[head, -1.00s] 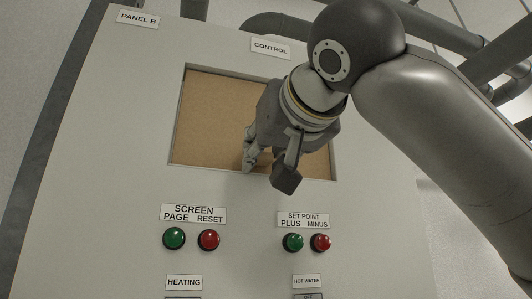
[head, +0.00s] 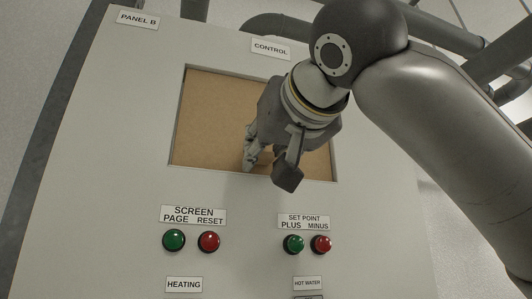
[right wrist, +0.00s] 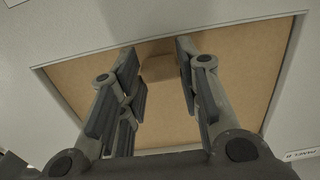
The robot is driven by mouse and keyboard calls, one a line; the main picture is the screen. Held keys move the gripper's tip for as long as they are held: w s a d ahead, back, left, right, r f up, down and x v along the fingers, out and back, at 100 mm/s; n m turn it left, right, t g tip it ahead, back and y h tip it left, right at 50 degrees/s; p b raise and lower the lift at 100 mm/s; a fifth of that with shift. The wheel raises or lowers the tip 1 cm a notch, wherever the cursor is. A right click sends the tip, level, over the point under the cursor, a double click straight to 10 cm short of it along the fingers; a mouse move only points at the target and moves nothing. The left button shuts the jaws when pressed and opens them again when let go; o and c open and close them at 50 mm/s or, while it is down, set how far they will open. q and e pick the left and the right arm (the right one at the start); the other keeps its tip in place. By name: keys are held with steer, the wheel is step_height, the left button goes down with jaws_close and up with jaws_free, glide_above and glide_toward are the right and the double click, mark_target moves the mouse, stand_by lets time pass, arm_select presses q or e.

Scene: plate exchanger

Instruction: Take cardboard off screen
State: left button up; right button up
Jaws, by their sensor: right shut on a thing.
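The brown cardboard (head: 215,110) sits in the recessed screen opening of the grey panel and covers the screen. It also fills the opening in the right wrist view (right wrist: 225,90). A small cardboard tab (right wrist: 160,68) stands out from its face between my fingers. My right gripper (head: 267,167) is at the lower right part of the cardboard, its fingers on either side of the tab and shut on it. In the right wrist view the gripper (right wrist: 157,62) reaches the tab from below. My left gripper is in neither view.
Below the opening are a green page button (head: 174,240), a red reset button (head: 209,241), a green plus button (head: 293,244) and a red minus button (head: 321,244). The panel frame (head: 150,110) borders the cardboard. Grey pipes (head: 275,25) run behind the panel.

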steer(key=shift+s, duration=0.15)
steer(key=shift+s+d, duration=0.1)
steer(key=shift+s, duration=0.2)
steer(key=shift+s+d+b, duration=0.15)
steer(key=shift+s+b, duration=0.2)
steer(key=shift+s, duration=0.05)
stand_by(0.3)
steer(key=shift+s+d, duration=0.2)
steer(key=shift+s, duration=0.4)
steer(key=shift+s+d+b, duration=0.1)
steer(key=shift+s+b, duration=0.3)
steer(key=shift+b, duration=0.05)
steer(key=b+v, duration=0.3)
steer(key=v, duration=0.8)
stand_by(0.5)
stand_by(0.6)
